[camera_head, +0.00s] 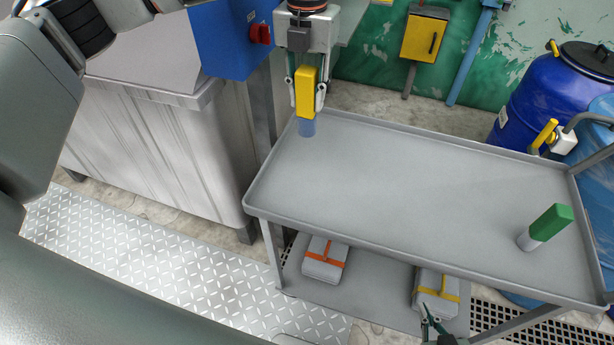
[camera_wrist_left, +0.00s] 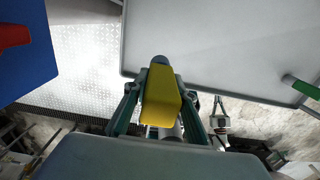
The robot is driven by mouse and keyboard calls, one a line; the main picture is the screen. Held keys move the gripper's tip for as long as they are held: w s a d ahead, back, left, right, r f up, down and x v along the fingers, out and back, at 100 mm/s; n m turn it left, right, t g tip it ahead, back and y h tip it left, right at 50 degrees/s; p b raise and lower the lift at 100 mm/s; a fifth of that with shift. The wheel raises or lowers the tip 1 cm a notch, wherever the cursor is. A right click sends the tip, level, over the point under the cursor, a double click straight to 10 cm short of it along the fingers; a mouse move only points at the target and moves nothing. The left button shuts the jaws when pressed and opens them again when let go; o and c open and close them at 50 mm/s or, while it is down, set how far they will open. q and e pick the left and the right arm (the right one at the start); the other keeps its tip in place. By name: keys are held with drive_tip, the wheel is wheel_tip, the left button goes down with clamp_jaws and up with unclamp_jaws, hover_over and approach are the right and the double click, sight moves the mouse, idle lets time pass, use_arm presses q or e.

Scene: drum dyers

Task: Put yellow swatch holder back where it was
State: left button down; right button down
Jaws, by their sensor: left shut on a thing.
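My left gripper (camera_head: 306,95) is shut on the yellow swatch holder (camera_head: 305,88), a yellow block with a blue-grey lower end. It hangs upright at the far left corner of the grey cart's top tray (camera_head: 400,185). I cannot tell whether its lower end touches the tray. In the left wrist view, the yellow swatch holder (camera_wrist_left: 161,98) sits between the fingers. A green swatch holder (camera_head: 551,222) with a grey end is at the tray's right end. Part of my right gripper (camera_head: 432,326) shows at the bottom edge; its opening is unclear.
The tray's middle is clear inside its raised rim. Boxes with orange (camera_head: 325,260) and yellow straps (camera_head: 436,292) lie on the lower shelf. A blue box with a red switch (camera_head: 260,34) is left of the gripper. Blue drums (camera_head: 550,95) stand at the right.

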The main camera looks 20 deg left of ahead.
sight(307, 123)
use_arm(q)
wheel_tip(307, 123, down, 19)
drive_tip(key=shift+f+p, duration=0.15)
drive_tip(key=shift+p, duration=0.15)
drive_tip(key=shift+f, duration=0.1)
drive_tip(key=c, duration=1.6)
unclamp_jaws()
drive_tip(key=shift+f, duration=0.1)
drive_tip(key=shift+c, duration=0.2)
wheel_tip(307, 123, up, 12)
drive_tip(key=shift+r+b, duration=0.2)
drive_tip(key=shift+b, duration=0.15)
